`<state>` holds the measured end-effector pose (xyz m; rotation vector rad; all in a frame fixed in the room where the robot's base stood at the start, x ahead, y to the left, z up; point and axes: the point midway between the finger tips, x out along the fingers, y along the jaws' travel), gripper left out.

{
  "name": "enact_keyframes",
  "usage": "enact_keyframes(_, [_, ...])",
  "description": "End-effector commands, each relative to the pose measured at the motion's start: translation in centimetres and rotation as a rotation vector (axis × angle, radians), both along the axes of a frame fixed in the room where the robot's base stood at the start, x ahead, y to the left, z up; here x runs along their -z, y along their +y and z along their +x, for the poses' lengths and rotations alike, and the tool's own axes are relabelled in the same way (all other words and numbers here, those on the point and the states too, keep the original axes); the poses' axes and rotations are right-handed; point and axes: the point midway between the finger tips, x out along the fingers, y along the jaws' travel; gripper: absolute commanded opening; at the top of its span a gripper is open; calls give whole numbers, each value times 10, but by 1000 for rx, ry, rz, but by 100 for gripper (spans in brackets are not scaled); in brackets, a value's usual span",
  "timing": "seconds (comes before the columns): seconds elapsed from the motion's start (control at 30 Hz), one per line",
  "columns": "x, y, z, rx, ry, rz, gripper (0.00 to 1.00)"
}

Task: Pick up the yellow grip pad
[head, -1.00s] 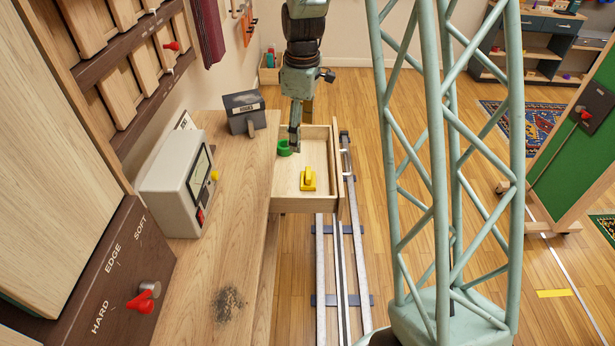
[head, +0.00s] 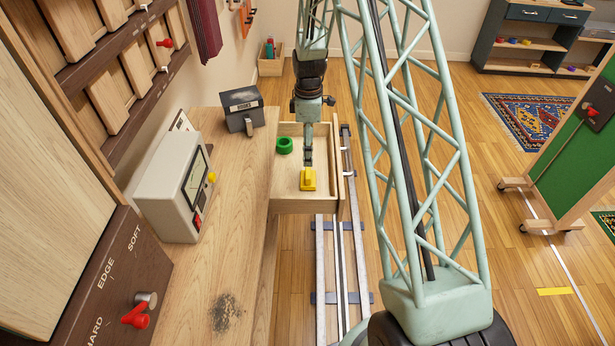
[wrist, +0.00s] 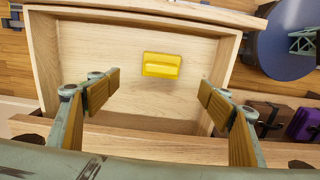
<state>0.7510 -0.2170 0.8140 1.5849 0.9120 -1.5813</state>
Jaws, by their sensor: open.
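The yellow grip pad (head: 308,180) lies on the floor of the open wooden drawer (head: 286,207), near its front in the head view. In the wrist view the pad (wrist: 162,65) is a small yellow block with a raised ridge, lying past the fingertips and between their lines. My gripper (head: 308,158) hangs over the drawer, just behind the pad in the head view. In the wrist view my gripper (wrist: 161,93) has its two fingers wide apart with nothing between them. I cannot tell its exact height above the pad.
A dark box (head: 243,109) and a grey meter (head: 178,187) stand on the bench (head: 235,270). Rails (head: 338,250) run along the floor beside it.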

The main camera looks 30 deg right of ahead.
Motion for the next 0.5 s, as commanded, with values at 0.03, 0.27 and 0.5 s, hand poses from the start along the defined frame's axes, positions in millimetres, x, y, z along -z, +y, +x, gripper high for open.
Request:
enact_keyframes(0.03, [4,-1,0,-3,2,1,73])
enact_keyframes(0.27, [8,-2,1,-11,3,1,73])
enact_keyframes(0.5, [8,-2,1,-10,3,1,73])
